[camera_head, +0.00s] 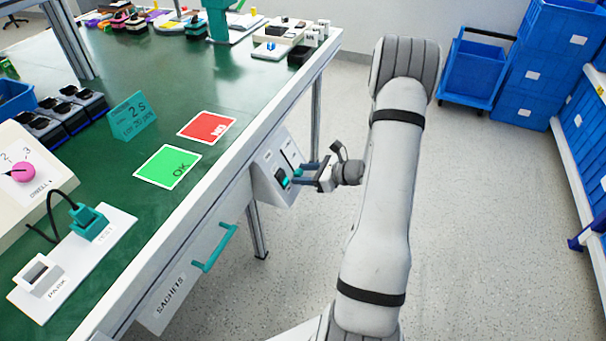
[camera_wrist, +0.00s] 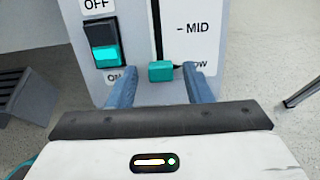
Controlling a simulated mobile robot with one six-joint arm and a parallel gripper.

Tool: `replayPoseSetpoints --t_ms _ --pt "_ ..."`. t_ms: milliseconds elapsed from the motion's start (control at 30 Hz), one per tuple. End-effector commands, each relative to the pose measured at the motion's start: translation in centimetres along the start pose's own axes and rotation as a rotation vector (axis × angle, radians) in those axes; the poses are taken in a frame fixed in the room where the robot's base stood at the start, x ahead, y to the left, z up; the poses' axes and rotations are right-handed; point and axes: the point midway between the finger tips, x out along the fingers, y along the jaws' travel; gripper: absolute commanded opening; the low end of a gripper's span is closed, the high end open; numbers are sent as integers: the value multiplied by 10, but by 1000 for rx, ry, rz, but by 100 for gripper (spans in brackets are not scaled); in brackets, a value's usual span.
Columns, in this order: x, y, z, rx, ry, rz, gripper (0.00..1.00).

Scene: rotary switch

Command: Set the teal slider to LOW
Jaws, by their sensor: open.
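The teal slider (camera_wrist: 160,71) sits low in its vertical slot on the white control panel (camera_wrist: 200,15), below the MID mark and beside the LOW label (camera_wrist: 198,64), which is partly hidden by a finger. My gripper (camera_wrist: 160,84) is open, with one blue-grey finger on each side of the slider. I cannot tell whether either finger touches it. In the head view my gripper (camera_head: 303,173) is at the front of the panel (camera_head: 268,185) on the bench's side.
A teal-lit rocker switch (camera_wrist: 105,44) marked OFF and ON is left of the slider. A drawer labelled SACHETS (camera_head: 185,280) with a teal handle (camera_head: 215,248) is left of the panel. Green OK (camera_head: 167,166) and red (camera_head: 207,127) cards lie on the bench.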

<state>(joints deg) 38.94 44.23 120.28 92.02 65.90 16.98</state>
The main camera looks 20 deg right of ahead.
Motion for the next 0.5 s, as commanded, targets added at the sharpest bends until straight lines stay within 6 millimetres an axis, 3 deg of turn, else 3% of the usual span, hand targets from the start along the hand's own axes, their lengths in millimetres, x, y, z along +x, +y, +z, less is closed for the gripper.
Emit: replayPoseSetpoints --t_ms 267,500 --pt "-8 -1 2 -1 -1 -3 45" --pt "-48 -1 2 0 -2 -5 45"
